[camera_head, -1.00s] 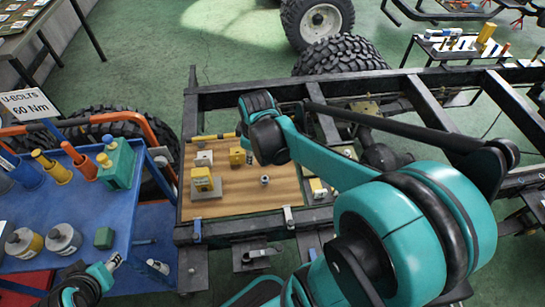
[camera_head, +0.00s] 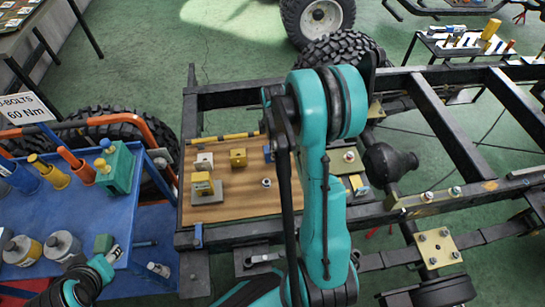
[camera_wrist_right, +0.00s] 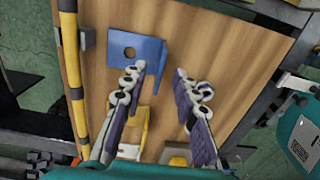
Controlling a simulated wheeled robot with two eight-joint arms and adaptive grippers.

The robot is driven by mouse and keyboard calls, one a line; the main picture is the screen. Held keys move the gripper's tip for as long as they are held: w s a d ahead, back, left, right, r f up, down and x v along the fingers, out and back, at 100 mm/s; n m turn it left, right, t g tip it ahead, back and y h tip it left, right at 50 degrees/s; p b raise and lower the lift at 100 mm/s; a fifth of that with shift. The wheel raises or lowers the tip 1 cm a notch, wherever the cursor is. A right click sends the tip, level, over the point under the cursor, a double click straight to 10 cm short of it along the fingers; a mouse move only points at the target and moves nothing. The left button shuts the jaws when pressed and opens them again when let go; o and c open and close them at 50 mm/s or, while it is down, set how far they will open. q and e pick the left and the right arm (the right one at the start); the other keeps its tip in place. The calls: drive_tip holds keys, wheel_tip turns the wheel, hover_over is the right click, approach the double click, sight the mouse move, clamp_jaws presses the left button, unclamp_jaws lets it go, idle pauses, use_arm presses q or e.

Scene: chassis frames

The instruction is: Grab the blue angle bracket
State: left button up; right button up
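The blue angle bracket (camera_wrist_right: 136,48) lies on the wooden board (camera_wrist_right: 220,45) in the right wrist view, its flat plate with a hole at the left and its upright flange at the right. In the head view only a small blue part of it (camera_head: 268,154) shows beside my right arm. My right gripper (camera_wrist_right: 160,70) is open and empty. Its two fingers appear on either side of the flange in the wrist view; I cannot tell how far above it they are. My left gripper (camera_head: 113,256) is at the lower left by the blue cart; its fingers are too small to read.
Yellow and white blocks (camera_head: 238,158) and a yellow block on a grey plate (camera_head: 207,199) stand nearby on the board. A yellow-black bar (camera_wrist_right: 70,75) runs along its edge. A blue cart (camera_head: 130,215) with bottles stands left. Dark chassis rails (camera_head: 450,210) surround the board.

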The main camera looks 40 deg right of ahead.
wheel_tip(320, 180, down, 3)
drive_tip(key=shift+f+b, duration=0.1)
drive_tip(key=shift+b, duration=0.3)
drive_tip(key=shift+c, duration=0.6)
clamp_jaws()
use_arm(q)
drive_tip(key=shift+f, duration=0.75)
use_arm(e)
drive_tip(key=shift+r, duration=0.2)
